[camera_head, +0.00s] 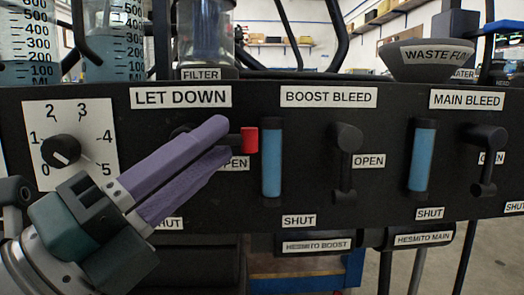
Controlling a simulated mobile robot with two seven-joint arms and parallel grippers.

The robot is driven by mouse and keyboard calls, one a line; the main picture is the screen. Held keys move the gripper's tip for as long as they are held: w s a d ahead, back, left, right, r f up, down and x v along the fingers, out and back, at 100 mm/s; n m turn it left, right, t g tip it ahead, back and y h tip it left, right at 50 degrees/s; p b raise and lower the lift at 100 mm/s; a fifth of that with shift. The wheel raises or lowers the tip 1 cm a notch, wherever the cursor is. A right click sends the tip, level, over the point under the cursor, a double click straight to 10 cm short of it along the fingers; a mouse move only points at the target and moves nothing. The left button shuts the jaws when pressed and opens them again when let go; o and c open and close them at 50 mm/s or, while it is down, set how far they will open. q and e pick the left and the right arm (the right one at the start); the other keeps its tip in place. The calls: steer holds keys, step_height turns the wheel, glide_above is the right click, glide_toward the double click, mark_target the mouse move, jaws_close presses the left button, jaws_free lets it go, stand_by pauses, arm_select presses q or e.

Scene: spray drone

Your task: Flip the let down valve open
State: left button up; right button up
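The let down valve's lever (234,139) lies about level under the LET DOWN label (181,97). Its red tip (249,140) points right, just above the partly covered OPEN label (235,164). My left gripper (224,139) reaches in from the lower left with two purple fingers close together. Its fingertips overlap the lever just left of the red tip and hide most of the lever and part of its pivot. I cannot tell whether the fingers grip the lever or only lie in front of it. My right gripper is not in view.
The black panel (300,215) also carries the boost bleed lever (345,165) and main bleed lever (486,160), both hanging down, with blue tubes beside them. A dial knob (61,151) is at left. A grey funnel (430,62) stands above the panel at right.

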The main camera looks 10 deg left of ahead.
arm_select(q)
steer(key=shift+o, duration=0.7)
steer(key=p+v, duration=0.1)
steer(key=v, duration=0.9)
steer(key=shift+p, duration=0.4)
steer(key=shift+r, duration=0.1)
